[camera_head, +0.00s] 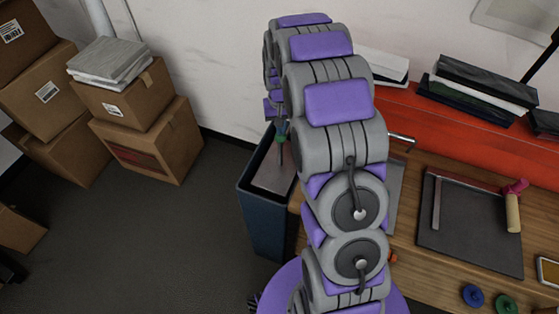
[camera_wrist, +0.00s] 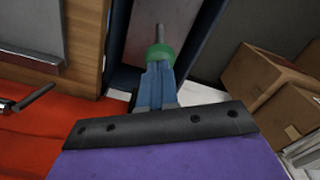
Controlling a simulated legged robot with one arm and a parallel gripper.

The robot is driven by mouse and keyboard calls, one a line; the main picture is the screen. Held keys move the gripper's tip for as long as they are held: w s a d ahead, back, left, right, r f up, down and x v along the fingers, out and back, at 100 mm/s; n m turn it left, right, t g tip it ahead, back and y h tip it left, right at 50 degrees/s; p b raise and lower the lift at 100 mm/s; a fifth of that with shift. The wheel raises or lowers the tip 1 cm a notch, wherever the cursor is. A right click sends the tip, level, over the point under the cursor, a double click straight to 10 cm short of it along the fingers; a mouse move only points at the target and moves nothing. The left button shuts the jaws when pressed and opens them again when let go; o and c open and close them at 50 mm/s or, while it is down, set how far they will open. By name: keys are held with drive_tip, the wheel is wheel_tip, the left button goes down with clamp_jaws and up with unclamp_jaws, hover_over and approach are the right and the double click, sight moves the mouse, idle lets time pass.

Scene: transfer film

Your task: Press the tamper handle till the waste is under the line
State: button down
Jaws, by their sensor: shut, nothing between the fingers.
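A tall dark blue bin (camera_head: 262,215) stands on the floor at the left end of the wooden bench. The tamper shows as a grey-brown plate (camera_head: 272,172) inside the bin, with a thin grey rod (camera_wrist: 160,33) and a green handle knob (camera_wrist: 160,52). My gripper (camera_wrist: 159,70) is shut and empty, its blue fingertips right at the green knob. In the head view my gripper (camera_head: 280,126) is above the bin opening, partly hidden by my arm. I cannot tell whether the fingertips touch the knob. I see neither the waste nor the line.
Cardboard boxes (camera_head: 150,140) stand left of the bin, some with papers on top. The floor left of the bin is clear.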

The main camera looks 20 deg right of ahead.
wheel_tip(320, 180, up, 8)
drive_tip(key=p, duration=0.2)
drive_tip(key=shift+f+p, duration=0.15)
drive_tip(key=shift+p, duration=0.25)
idle(0.4)
drive_tip(key=s+a+r+n, duration=0.1)
drive_tip(key=s+a+r, duration=0.35)
drive_tip(key=s, duration=0.35)
drive_tip(key=s+a+r, duration=0.3)
drive_tip(key=s+r, duration=0.2)
drive_tip(key=s, duration=0.3)
drive_tip(key=s+a+n+g, duration=0.1)
drive_tip(key=s+a, duration=0.1)
drive_tip(key=s, duration=0.9)
drive_tip(key=s+a+r+n, duration=0.1)
drive_tip(key=s, duration=1)
drive_tip(key=shift+a+r+g, duration=0.15)
drive_tip(key=shift+a+g, duration=0.25)
